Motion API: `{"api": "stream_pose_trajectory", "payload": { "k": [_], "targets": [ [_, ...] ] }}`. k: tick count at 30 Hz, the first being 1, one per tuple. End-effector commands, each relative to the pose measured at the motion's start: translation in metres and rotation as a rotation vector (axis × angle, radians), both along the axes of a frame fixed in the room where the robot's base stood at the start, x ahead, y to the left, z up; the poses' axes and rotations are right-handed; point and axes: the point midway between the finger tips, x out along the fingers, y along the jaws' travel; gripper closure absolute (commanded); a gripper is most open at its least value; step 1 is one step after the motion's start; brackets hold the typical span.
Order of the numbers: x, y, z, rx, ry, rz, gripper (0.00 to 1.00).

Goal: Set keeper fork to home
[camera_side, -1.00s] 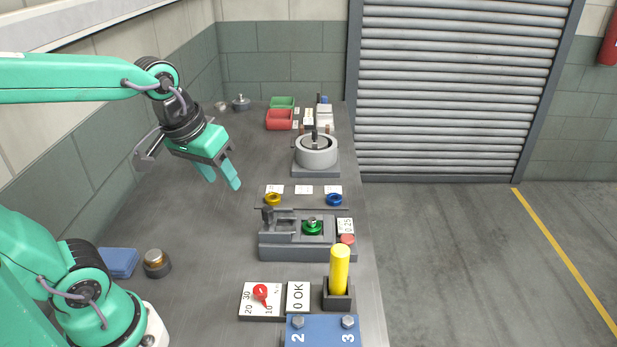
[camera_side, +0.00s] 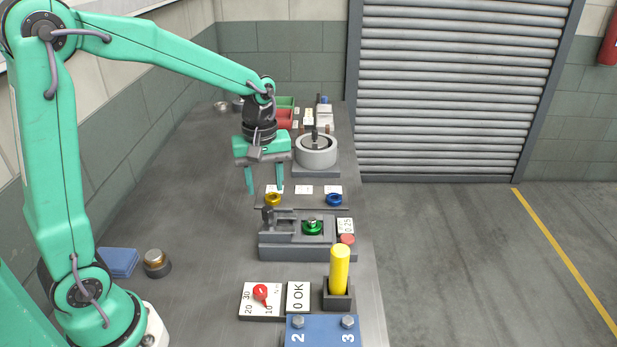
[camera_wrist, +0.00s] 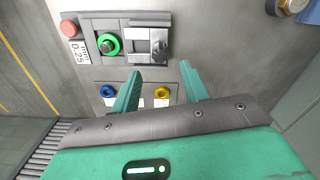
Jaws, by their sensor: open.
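A grey fixture block (camera_side: 290,250) stands mid-bench with a green ring part (camera_side: 312,227) in it; the block also shows in the wrist view (camera_wrist: 128,18). At the block's left end is a grey slide with a dark upright post (camera_side: 267,215), which I take for the keeper fork; it also shows in the wrist view (camera_wrist: 159,48). The fork is apart from the green ring (camera_wrist: 109,43). My gripper (camera_side: 264,188) is open and empty, fingers pointing down, above the bench behind the fork's end of the block. Its fingers (camera_wrist: 160,73) show spread in the wrist view.
A yellow ring (camera_side: 273,199) and a blue ring (camera_side: 334,199) lie behind the block. A red button (camera_side: 347,239) is at its right end. A round grey pump housing (camera_side: 316,152) stands farther back. A yellow cylinder (camera_side: 340,270) stands in front. The bench's left middle is clear.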

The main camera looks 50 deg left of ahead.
Motion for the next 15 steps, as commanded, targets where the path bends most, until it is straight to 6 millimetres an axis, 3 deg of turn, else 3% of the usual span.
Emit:
{"api": "stream_pose_trajectory", "payload": {
  "k": [8,15],
  "targets": [
    [0.001,0.000,-0.003,-0.001,0.005,0.009,0.55],
    [0.001,0.000,-0.017,0.000,0.007,0.008,0.55]
  ]
}}
